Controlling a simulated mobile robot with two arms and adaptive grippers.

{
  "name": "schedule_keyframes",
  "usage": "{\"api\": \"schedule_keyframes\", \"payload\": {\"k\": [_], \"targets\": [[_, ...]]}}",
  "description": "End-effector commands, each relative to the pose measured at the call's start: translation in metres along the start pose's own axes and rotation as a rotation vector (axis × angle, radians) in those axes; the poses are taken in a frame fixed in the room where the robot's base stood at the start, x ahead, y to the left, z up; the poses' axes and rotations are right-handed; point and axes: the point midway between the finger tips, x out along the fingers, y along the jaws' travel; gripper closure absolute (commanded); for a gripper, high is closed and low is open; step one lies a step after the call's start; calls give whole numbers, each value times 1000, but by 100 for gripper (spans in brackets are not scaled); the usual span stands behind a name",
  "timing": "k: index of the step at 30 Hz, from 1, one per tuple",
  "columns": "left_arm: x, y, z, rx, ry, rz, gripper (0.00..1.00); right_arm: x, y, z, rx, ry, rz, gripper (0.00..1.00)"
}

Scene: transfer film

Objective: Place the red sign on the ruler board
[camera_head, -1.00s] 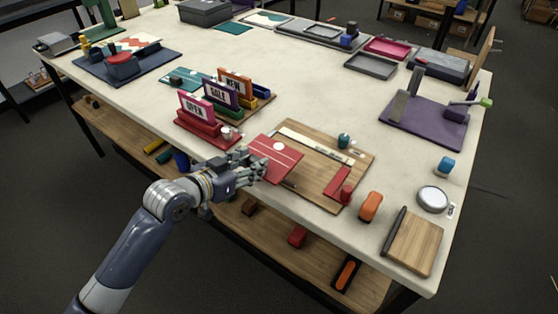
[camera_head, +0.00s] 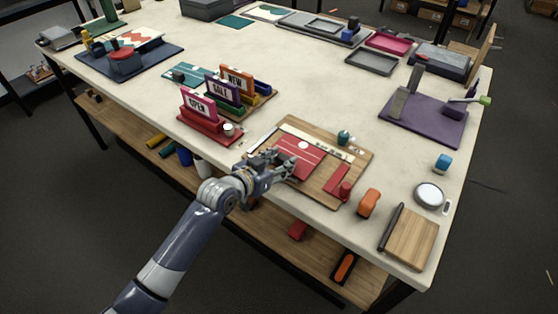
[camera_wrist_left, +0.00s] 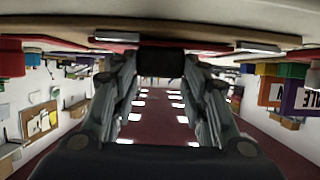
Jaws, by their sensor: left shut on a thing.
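The red sign (camera_head: 305,160), a flat red sheet with white lines and a white dot, is over the middle of the wooden ruler board (camera_head: 325,200). I cannot tell whether it touches the board. My left gripper (camera_head: 284,170) is shut on the near left edge of the sign. A pale ruler strip (camera_head: 318,139) runs along the board's far side, and a red bar lies at its right. In the left wrist view the sign (camera_wrist_left: 190,43) shows as a thin red strip beyond the fingers (camera_wrist_left: 160,75), under the wooden edge (camera_wrist_left: 235,47). My right gripper is out of view.
Sign stands (camera_head: 205,118) in red, purple and orange are left of the board. The table's middle is clear.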

Motion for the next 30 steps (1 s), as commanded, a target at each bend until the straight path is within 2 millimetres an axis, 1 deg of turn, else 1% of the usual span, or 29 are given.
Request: {"api": "schedule_keyframes", "payload": {"k": [5, 6, 8, 18, 20, 22, 26, 30], "targets": [[2, 0, 3, 0, 1, 0, 85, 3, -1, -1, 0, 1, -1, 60], [1, 0, 3, 0, 0, 0, 52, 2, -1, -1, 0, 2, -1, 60], [1, 0, 3, 0, 0, 0, 39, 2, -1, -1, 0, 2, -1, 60], [1, 0, 2, 0, 0, 0, 39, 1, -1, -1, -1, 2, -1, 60], [-1, 0, -2, 0, 1, 0, 39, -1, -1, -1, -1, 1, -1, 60], [-4, 0, 1, 0, -1, -1, 39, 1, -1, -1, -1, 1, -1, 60], [-18, -1, 1, 2, -1, -1, 39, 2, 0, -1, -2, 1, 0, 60], [-39, -1, 1, 2, 0, -1, 39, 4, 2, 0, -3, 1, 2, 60]]}}
